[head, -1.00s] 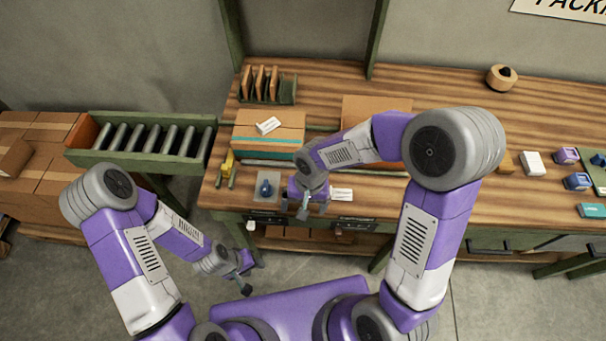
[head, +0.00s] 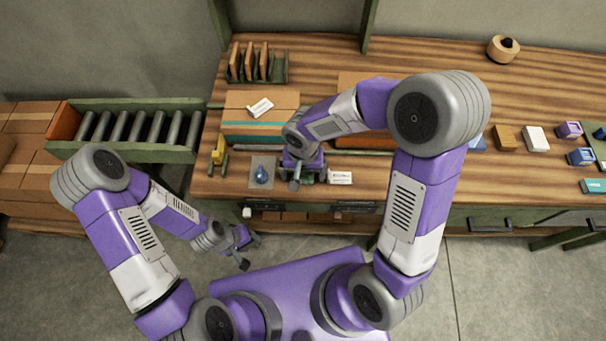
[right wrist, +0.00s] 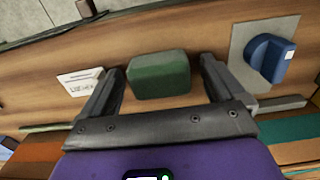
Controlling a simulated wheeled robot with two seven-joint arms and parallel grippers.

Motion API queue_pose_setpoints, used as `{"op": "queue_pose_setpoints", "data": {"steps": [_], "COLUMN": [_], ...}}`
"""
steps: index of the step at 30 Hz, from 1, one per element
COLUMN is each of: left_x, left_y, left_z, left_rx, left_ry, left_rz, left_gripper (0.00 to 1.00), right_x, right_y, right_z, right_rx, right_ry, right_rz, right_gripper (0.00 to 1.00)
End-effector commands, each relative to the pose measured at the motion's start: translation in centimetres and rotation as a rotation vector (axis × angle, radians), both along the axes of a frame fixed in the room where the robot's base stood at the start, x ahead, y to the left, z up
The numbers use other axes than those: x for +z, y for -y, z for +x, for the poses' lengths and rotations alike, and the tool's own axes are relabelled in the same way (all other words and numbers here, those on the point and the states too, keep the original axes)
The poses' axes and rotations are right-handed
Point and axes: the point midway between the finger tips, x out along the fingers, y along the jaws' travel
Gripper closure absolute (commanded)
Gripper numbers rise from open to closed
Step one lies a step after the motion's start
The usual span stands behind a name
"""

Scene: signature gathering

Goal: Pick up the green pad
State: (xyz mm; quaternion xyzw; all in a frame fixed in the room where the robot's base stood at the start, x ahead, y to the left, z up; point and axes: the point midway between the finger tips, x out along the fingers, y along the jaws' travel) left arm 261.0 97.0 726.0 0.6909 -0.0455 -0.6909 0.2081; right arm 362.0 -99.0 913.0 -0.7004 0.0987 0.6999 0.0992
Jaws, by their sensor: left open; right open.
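The green pad (right wrist: 160,75) is a dark green block lying on the wooden bench, seen in the right wrist view. My right gripper (right wrist: 160,88) is open, with one finger on each side of the pad and gaps showing between fingers and pad. In the head view my right gripper (head: 308,180) is low over the front of the bench and mostly hides the pad. My left gripper (head: 246,250) is open and empty, in front of the bench and below its top.
A white label card (right wrist: 80,82) lies on the other side. Cardboard boxes (head: 262,110) stand behind. More small blocks (head: 536,138) lie at the right.

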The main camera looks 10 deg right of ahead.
Motion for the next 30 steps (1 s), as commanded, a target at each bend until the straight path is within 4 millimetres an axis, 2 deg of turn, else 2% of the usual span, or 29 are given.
{"op": "queue_pose_setpoints", "data": {"steps": [4, 15, 23, 26, 30], "left_x": [0.0, 0.0, 0.2, 0.5, 1.3], "left_y": [0.0, 0.0, 0.0, 0.0, 0.0], "left_z": [0.0, 0.0, 0.0, 0.0, 0.0], "left_rx": [0.0, 0.0, 0.0, 0.0, 0.0], "left_ry": [0.0, 0.0, 0.0, 0.0, 0.0], "left_rz": [0.0, 0.0, 0.0, 0.0, 0.0], "left_gripper": [0.57, 0.57, 0.57, 0.57, 0.57], "right_x": [0.0, 0.1, 0.5, 1.8, 4.7], "right_y": [0.0, 0.0, 0.0, 0.0, 0.0], "right_z": [0.0, 0.0, 0.0, 0.1, 0.1], "right_rx": [0.0, 0.001, 0.001, 0.001, 0.0], "right_ry": [0.0, 0.0, 0.001, 0.003, 0.006], "right_rz": [0.0, 0.0, 0.0, 0.0, 0.001], "right_gripper": [0.06, 0.6, 0.6, 0.6, 0.6]}}
